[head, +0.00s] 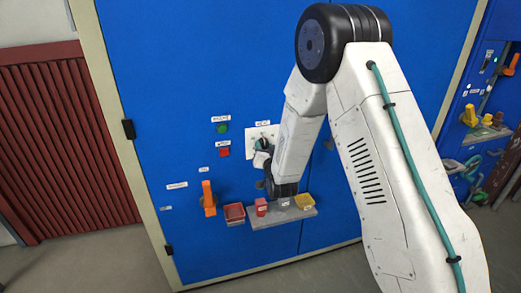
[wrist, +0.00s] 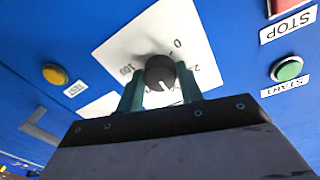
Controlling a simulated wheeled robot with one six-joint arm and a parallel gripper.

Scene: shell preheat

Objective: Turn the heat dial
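The heat dial (wrist: 160,72) is a round black knob with a white pointer mark on a white scale plate (wrist: 118,50); the mark points toward the bottom of the wrist view. The numbers 0 and 100 can be read on the plate. My gripper (wrist: 160,80) has its two teal fingers on either side of the knob, with no clear gap between fingers and knob. In the head view, my gripper (head: 261,144) is at the white plate (head: 272,131) on the blue panel, and the knob is mostly hidden behind it.
A green START button (head: 222,128) and a red STOP button (head: 224,152) sit left of the plate. A yellow TEST button (wrist: 55,74) is on its other side. An orange lever (head: 208,198) and a grey shelf (head: 285,216) with small blocks are below.

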